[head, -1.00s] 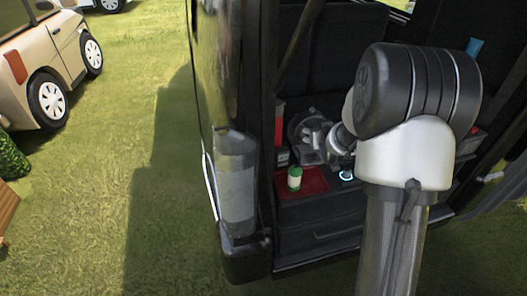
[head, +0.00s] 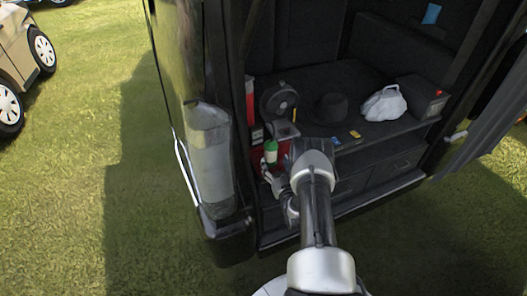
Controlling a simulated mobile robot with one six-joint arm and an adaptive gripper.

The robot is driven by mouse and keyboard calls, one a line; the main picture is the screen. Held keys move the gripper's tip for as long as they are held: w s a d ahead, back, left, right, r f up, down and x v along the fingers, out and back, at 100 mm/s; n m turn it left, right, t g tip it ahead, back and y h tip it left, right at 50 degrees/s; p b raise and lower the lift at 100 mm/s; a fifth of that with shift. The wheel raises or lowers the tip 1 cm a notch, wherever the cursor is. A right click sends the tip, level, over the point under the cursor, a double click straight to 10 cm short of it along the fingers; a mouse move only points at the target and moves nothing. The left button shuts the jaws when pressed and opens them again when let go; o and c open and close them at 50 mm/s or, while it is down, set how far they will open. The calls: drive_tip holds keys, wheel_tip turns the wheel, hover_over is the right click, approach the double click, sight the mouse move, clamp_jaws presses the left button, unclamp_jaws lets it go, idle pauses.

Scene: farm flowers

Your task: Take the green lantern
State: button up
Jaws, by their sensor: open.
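A small lantern with a green body (head: 271,150) stands upright at the left end of the van's rear cargo deck, by a red mat (head: 258,158). My arm reaches in from the bottom of the head view and bends left at the deck's edge. My gripper (head: 267,170) is at the near side of the green lantern, close below it in the picture. It is open and small in view. Its fingers are hard to make out, and I cannot tell whether they touch the lantern. My arm hides part of the deck to the right.
A fan (head: 278,100) and a red cylinder (head: 250,100) stand behind the lantern. A dark hat (head: 332,107), a white bag (head: 384,103) and a black-red box (head: 420,94) lie farther right. The van's left body side (head: 208,150) stands close left. Grass lies outside.

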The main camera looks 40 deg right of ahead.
sight(273, 157)
drive_tip(key=b+x, duration=0.2)
drive_tip(key=x, duration=0.4)
drive_tip(key=shift+w+b, duration=0.2)
drive_tip(key=shift+b, duration=0.2)
drive_tip(key=shift+c, duration=0.5)
drive_tip(key=c, duration=1.2)
drive_tip(key=shift+c, duration=0.4)
drive_tip(key=shift+r, duration=0.15)
